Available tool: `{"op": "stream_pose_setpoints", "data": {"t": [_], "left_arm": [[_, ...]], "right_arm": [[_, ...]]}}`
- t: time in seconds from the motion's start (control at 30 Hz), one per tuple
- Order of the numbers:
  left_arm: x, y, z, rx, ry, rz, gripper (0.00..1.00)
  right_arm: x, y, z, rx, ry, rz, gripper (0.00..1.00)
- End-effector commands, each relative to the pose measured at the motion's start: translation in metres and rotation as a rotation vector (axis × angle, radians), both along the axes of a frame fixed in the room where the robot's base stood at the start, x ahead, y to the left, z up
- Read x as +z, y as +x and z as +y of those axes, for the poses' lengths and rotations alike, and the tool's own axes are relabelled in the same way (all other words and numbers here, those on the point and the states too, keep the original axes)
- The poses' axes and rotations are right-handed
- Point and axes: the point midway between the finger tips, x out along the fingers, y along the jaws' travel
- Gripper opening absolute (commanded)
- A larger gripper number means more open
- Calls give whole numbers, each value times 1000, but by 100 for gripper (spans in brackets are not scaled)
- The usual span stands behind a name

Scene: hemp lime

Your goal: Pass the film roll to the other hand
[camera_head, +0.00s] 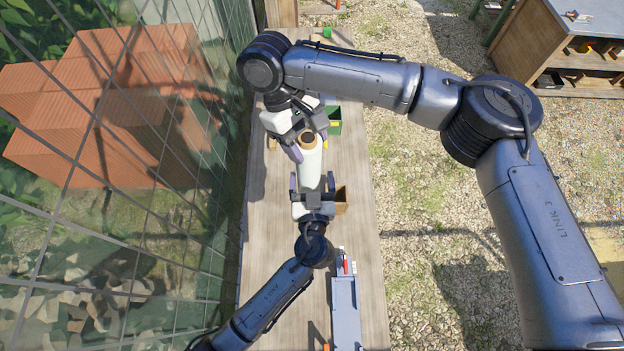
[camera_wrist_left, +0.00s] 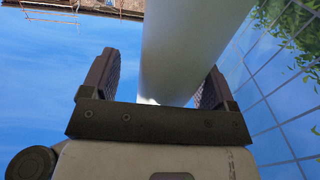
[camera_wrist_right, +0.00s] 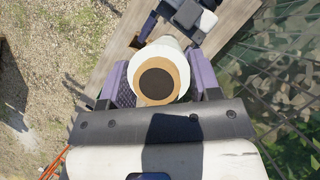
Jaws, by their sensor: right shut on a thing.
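The film roll (camera_head: 311,170) is a long white cylinder with a brown core at its end, held above the workbench. My right gripper (camera_head: 308,147) is shut on the roll near its cored end. The right wrist view shows the roll (camera_wrist_right: 158,80) nearly end-on between the purple-padded fingers (camera_wrist_right: 160,85). My left gripper (camera_head: 312,183) is at the roll's other end, its fingers on either side. In the left wrist view the roll (camera_wrist_left: 190,45) stands between the left fingers (camera_wrist_left: 160,85), with a visible gap at the left finger, so that gripper is open.
The narrow wooden workbench (camera_head: 270,225) runs beneath both grippers. A green bin (camera_head: 334,122), a brown box (camera_head: 341,198) and a blue-grey tray (camera_head: 345,310) stand on it. A wire fence (camera_head: 130,230) with bricks behind it is close on the left.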

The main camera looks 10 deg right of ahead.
Motion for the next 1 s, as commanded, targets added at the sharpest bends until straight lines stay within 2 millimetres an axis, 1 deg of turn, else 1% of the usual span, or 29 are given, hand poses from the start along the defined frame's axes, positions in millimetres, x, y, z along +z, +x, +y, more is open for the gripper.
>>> {"op": "stream_pose_setpoints", "data": {"t": [0.03, 0.07, 0.57, 0.6, 0.87, 1.0], "left_arm": [[0, 0, 0, 0, 0, 0, 76], [0, 0, 0, 0, 0, 0, 73], [1, -1, -2, -6, 0, -2, 25], [2, -1, -3, -7, 0, -3, 25], [1, -1, -2, -4, 0, -3, 24], [1, 0, -1, -2, 0, -2, 24]], "right_arm": [[1, 0, 0, 0, 1, -1, 14], [1, 0, 0, 0, 1, -1, 14], [1, 0, 2, 3, 7, -1, 14], [1, 0, 2, 3, 7, -1, 61], [0, 0, 1, 2, 4, 0, 86], [0, 0, 1, 1, 2, 0, 87]]}}
